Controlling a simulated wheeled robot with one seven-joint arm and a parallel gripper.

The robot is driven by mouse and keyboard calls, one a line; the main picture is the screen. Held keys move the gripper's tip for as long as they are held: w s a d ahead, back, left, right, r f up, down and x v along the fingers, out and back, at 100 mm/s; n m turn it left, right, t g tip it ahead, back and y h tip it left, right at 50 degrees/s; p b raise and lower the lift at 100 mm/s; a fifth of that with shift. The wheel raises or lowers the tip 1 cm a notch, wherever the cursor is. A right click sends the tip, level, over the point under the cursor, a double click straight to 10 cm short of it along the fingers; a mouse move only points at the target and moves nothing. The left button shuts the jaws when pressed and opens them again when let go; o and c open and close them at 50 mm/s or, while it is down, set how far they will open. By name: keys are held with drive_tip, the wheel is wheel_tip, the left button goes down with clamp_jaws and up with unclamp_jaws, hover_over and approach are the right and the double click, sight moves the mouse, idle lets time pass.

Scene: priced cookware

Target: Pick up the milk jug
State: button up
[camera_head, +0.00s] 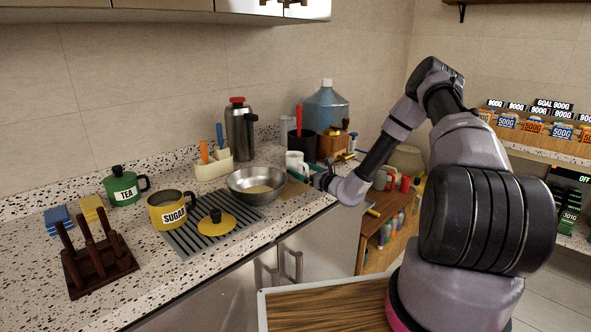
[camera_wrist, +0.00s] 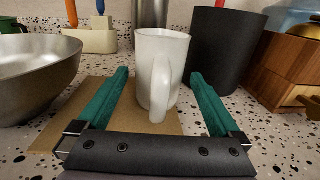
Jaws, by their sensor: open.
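The milk jug appears to be the white jug (camera_wrist: 161,66) in the middle of the wrist view. It stands upright on a brown board, its handle facing me. My gripper (camera_wrist: 158,84) is open, with one green finger on each side of the jug and visible gaps between. In the head view the white jug (camera_head: 295,160) is on the counter, right of the steel bowl. My gripper (camera_head: 305,175) shows there only in small part, just in front of the jug.
A steel bowl (camera_wrist: 35,75) stands close left of the jug and a black canister (camera_wrist: 225,50) close behind right. A wooden grinder (camera_wrist: 285,70) is farther right. The brown board (camera_wrist: 60,130) lies under the jug. The counter (camera_head: 120,265) front edge is near my arm.

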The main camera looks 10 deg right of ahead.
drive_tip(key=shift+w+a, duration=0.25)
drive_tip(key=shift+w, duration=0.2)
clamp_jaws()
drive_tip(key=shift+r, duration=0.25)
drive_tip(key=shift+r, duration=4.75)
